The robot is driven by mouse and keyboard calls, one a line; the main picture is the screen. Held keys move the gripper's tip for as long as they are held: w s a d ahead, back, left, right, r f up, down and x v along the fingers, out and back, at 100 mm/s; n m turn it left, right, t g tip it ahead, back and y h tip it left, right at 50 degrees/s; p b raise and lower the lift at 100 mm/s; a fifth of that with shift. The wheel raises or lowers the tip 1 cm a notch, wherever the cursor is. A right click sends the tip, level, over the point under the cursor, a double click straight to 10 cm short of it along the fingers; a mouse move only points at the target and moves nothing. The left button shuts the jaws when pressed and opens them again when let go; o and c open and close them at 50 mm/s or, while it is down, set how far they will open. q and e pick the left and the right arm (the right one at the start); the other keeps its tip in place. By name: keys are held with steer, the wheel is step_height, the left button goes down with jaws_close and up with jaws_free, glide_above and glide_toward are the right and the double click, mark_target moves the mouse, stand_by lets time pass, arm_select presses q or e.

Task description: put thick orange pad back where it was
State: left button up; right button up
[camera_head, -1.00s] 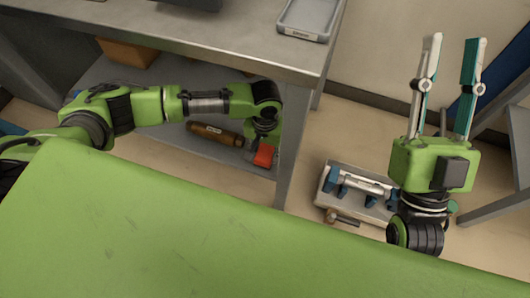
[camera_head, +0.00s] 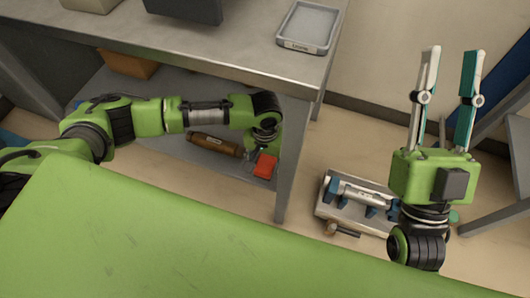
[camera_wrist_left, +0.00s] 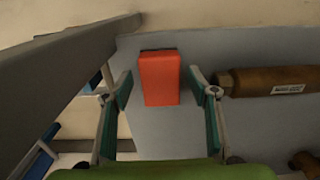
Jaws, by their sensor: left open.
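The thick orange pad (camera_head: 265,164), a red-orange block, is on the grey lower shelf (camera_head: 205,156) under the bench, near its right end. In the left wrist view the pad (camera_wrist_left: 160,77) shows upright in the picture between my left gripper's fingers. My left gripper (camera_wrist_left: 161,88) is open, with a gap showing on each side of the pad. Its fingers are mostly hidden by the wrist in the head view. I cannot tell how deep the pad is between them. My right gripper (camera_head: 449,54) is open and empty, pointing up at the right.
A brown cylinder (camera_head: 214,144) lies on the shelf beside the pad. The bench leg (camera_head: 295,165) stands close to the right of the left gripper. A grey tray (camera_head: 308,26) is on the bench top. A fixture with blue clamps (camera_head: 345,205) is on the floor.

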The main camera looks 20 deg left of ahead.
mark_target(265, 165)
arm_select(q)
step_height(265, 165, up, 4)
steer(key=shift+f+p, duration=0.2)
steer(key=shift+p, duration=0.55)
step_height(265, 165, up, 3)
steer(key=shift+f+p, duration=0.1)
steer(key=shift+p, duration=0.5)
arm_select(e)
steer(key=w+f+g+h, duration=0.3)
steer(key=w+f+g, duration=0.35)
steer(key=f, duration=0.45)
arm_select(q)
step_height(265, 165, up, 5)
steer(key=shift+r+p, duration=0.2)
steer(key=shift+p, duration=0.8)
arm_select(e)
steer(key=s+d+f+g+h, duration=0.1)
steer(key=f+g, duration=0.5)
steer(key=f, duration=0.6)
steer(key=shift+s+d+h, duration=0.3)
steer(key=shift+s+d, duration=0.2)
steer(key=shift+s, duration=0.5)
steer(key=shift+m, duration=0.3)
